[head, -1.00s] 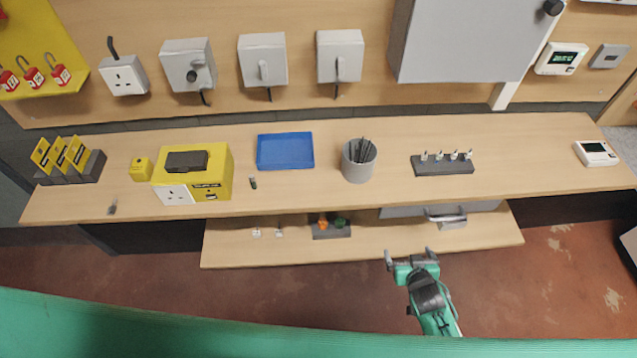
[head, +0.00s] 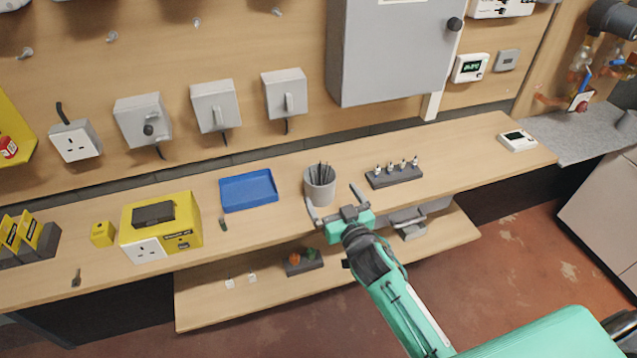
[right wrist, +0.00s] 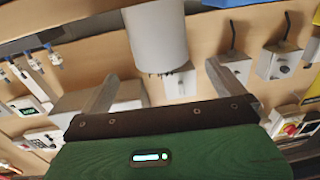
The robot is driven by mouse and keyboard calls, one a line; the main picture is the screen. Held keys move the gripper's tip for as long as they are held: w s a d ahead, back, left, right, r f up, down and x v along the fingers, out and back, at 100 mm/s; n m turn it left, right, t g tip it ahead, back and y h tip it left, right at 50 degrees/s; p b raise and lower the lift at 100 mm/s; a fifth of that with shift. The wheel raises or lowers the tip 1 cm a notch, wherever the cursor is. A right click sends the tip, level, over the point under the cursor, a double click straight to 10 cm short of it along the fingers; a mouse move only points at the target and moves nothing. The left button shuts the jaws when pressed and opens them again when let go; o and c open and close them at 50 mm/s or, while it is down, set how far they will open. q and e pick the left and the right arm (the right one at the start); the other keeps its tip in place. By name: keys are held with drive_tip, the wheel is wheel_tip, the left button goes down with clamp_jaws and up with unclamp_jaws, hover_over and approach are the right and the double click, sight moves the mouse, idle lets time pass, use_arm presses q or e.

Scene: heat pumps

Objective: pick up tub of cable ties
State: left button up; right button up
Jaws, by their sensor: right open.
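The tub of cable ties (head: 319,190) is a grey cylinder with dark ties standing out of its top. It stands upright on the workbench near the back wall. My right gripper (head: 334,200) is open and empty at the near side of the tub, its fingers pointing towards it. In the right wrist view the tub (right wrist: 156,38) appears upside down, ahead of and between the two spread fingers (right wrist: 161,76). I cannot tell the exact gap, and no grip on the tub shows. My left gripper is not in view.
A blue tray (head: 248,191) lies left of the tub, and a dark rack of small upright items (head: 394,175) stands to its right. A yellow socket box (head: 160,228) is further left. A lower shelf (head: 210,301) juts out below the bench (head: 450,152).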

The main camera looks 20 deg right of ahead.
sight(327, 188)
drive_tip(key=shift+w+a, duration=0.1)
drive_tip(key=shift+w, duration=1.45)
drive_tip(key=shift+w+a+r+p, duration=0.1)
drive_tip(key=shift+w+p, duration=0.2)
drive_tip(key=shift+p, duration=0.1)
drive_tip(key=shift+w+a+p, duration=0.15)
drive_tip(key=shift+w+p, duration=0.25)
drive_tip(key=shift+w, duration=0.75)
drive_tip(key=shift+w+a+p, duration=0.15)
drive_tip(key=shift+w+p, duration=0.2)
drive_tip(key=shift+w, duration=0.75)
drive_tip(key=shift+c, duration=0.2)
drive_tip(key=c, duration=1.1)
